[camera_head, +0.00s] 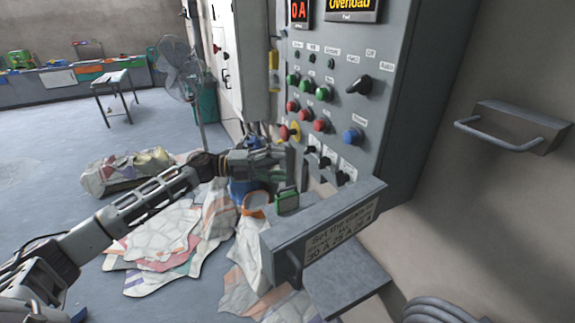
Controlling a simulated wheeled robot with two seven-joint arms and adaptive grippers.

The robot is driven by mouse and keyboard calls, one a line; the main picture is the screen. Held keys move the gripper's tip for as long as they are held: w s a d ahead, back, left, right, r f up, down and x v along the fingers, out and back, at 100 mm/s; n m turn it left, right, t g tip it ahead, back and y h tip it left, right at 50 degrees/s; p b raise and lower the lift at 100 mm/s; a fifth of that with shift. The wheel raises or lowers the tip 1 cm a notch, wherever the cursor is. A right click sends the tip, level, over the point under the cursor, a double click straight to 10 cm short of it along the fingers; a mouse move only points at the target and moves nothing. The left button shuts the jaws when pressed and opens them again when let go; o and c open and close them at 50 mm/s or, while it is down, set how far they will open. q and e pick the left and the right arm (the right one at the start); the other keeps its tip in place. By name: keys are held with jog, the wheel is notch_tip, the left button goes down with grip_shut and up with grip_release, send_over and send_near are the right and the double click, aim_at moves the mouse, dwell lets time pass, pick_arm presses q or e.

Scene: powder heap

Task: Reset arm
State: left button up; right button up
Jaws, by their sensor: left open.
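My left arm comes in from the lower left. Its gripper (284,163) is open, in front of the lower left part of the grey control panel (343,60), close to the red and yellow buttons. No object shows between its fingers. A small green-framed object (287,201) sits just below the gripper, at the back end of a grey box with a lettered label (340,232). My right gripper is not in view.
Crumpled sheets (165,230) cover the floor under my left arm. A fan (180,66) and a small table (112,80) stand farther back. A wall handle (510,128) juts out at the right.

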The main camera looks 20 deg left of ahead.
pick_arm(q)
jog(key=shift+s+a, duration=0.15)
jog(key=shift+a, duration=0.2)
dwell(0.3)
